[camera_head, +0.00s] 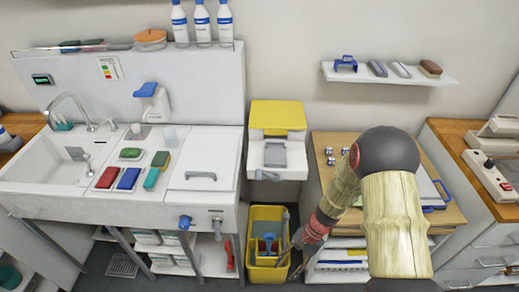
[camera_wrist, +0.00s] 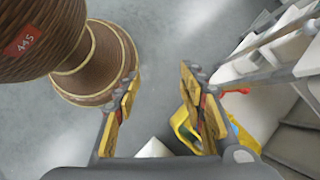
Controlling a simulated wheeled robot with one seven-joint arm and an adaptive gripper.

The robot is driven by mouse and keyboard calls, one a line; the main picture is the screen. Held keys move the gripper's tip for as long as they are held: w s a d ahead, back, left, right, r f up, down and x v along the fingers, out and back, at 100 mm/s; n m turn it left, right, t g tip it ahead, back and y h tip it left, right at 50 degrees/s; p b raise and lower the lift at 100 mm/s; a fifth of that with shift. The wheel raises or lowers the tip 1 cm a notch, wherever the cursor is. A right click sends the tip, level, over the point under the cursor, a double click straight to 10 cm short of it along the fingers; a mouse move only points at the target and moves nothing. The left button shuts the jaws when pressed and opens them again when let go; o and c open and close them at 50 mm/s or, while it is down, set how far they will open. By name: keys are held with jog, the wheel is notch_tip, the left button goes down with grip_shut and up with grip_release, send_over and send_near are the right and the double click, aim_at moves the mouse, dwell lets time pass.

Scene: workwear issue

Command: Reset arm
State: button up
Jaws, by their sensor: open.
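My gripper (camera_head: 290,262) hangs low in front of the yellow bin, left of the wooden cabinet. In the wrist view my gripper (camera_wrist: 158,95) has its two fingers wide apart, with only grey floor between them and nothing held. My arm reaches down from the right of the head view, bent at a dark round joint.
The yellow bin (camera_head: 256,212) holds blue and grey items and stands close to my fingers. A wooden-topped cabinet (camera_head: 325,175) stands to the right. A white sink unit (camera_head: 70,205) with coloured brushes is at left. A white shelf (camera_head: 390,78) hangs on the wall.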

jog(key=s+d+r+n+t+h+b, duration=0.1)
jog(key=s+d+r+n+t+b, duration=0.1)
jog(key=r, duration=0.9)
jog(key=s+d+r+n+t+h+b, duration=0.2)
jog(key=s+d+r+n+t+b, duration=0.1)
jog(key=r, duration=0.8)
jog(key=s+d+r+n+t+h+b, duration=0.2)
jog(key=s+r, duration=0.4)
jog(key=r, duration=0.5)
jog(key=shift+s+d+r+n+t+b, duration=0.25)
jog(key=shift+d+n+t+b, duration=0.3)
jog(key=shift+d+n+t, duration=0.55)
